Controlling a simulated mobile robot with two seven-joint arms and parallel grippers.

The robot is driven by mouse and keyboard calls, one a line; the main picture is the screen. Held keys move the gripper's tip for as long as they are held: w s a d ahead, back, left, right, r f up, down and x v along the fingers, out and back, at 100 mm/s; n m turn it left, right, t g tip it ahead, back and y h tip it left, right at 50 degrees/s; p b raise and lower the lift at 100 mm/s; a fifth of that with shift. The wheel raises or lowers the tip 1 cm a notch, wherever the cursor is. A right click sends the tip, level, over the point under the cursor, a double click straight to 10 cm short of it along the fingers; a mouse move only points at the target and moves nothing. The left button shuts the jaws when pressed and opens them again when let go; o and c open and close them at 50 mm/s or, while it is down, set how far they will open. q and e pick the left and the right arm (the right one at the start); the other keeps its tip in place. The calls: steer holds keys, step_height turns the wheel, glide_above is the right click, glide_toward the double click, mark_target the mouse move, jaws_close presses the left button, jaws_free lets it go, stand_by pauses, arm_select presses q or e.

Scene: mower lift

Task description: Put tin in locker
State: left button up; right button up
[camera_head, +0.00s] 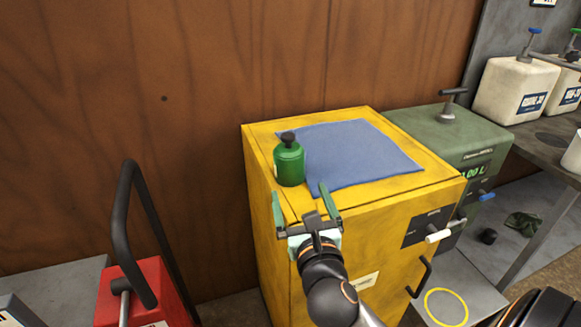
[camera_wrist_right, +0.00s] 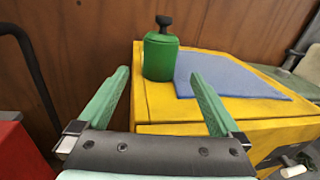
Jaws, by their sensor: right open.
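A green tin (camera_head: 289,165) with a black knob on its lid stands upright on top of the yellow locker (camera_head: 278,237), near its left edge. The tin also shows in the right wrist view (camera_wrist_right: 160,58). The locker's front, with a black handle (camera_head: 421,277) and a white-tipped lever (camera_head: 438,236), appears shut. My right gripper (camera_head: 300,194) is open and empty at the locker's top near edge. Its green fingers point toward the tin, which stands just beyond the fingertips, between their lines in the wrist view (camera_wrist_right: 160,76). My left gripper is not in view.
A blue cloth (camera_head: 365,155) lies beside the tin on the locker top. A green machine (camera_head: 450,135) stands right of the locker. White jugs (camera_head: 515,88) stand on a bench at right. A red object with a black handle (camera_head: 140,290) is at lower left. A wooden wall stands behind.

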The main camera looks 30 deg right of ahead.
mark_target(292, 168)
steer(key=x, duration=1)
steer(key=shift+w+d+f, duration=0.15)
steer(key=shift+w+f, duration=0.05)
steer(key=shift+w, duration=0.1)
steer(key=shift+c, duration=0.2)
steer(key=c, duration=1.5)
steer(key=shift+r, duration=0.1)
jaws_close()
steer(key=shift+r+p, duration=0.15)
steer(key=shift+p, duration=0.15)
